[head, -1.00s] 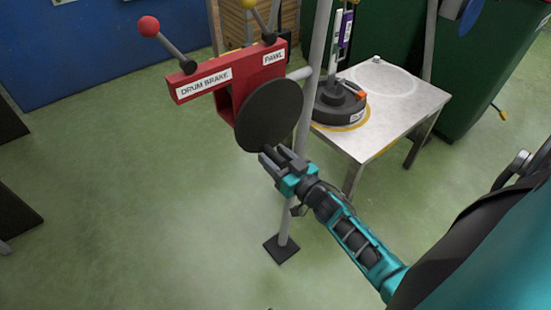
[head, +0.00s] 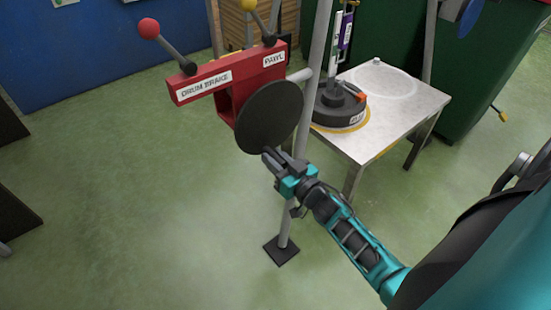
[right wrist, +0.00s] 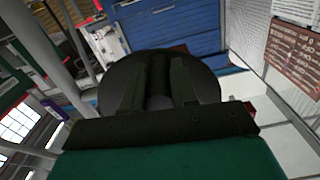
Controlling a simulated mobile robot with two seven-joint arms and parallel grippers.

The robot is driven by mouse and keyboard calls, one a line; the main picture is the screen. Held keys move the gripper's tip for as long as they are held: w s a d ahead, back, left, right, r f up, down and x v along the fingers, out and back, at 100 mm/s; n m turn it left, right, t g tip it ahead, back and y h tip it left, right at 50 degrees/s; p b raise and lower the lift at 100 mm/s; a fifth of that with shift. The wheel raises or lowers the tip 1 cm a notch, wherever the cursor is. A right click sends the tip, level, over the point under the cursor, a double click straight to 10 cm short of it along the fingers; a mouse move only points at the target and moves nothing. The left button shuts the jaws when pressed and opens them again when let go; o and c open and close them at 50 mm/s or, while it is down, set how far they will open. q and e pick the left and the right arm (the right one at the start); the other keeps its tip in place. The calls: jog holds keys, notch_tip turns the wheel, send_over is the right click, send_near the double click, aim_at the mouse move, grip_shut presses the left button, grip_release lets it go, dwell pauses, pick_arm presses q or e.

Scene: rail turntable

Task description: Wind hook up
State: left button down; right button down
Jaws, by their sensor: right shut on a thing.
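A red winch housing (head: 225,80) on a grey post carries the labels DRUM BRAKE and PAWL. A dark round disc (head: 268,117) is on its near side; it also fills the middle of the right wrist view (right wrist: 208,88). My right gripper (head: 277,160) is at the disc's lower edge. In the right wrist view its fingers (right wrist: 158,88) are shut on a dark handle (right wrist: 158,72) standing out from the disc. The brake lever has a red knob (head: 149,29); the pawl lever has a yellow knob (head: 248,5). I cannot make out a hook. My left gripper is not in view.
A pale side table (head: 390,110) stands to the right of the post, bearing a round black weight (head: 340,108) with an upright rod. A grey pole (head: 313,75) rises between winch and table. A green bin (head: 490,80) stands behind.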

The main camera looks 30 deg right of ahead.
jog(key=shift+a, duration=0.15)
dwell(0.3)
jog(key=shift+a+r+m+p, duration=0.1)
jog(key=shift+a+m+p, duration=0.05)
jog(key=shift+m+p, duration=0.2)
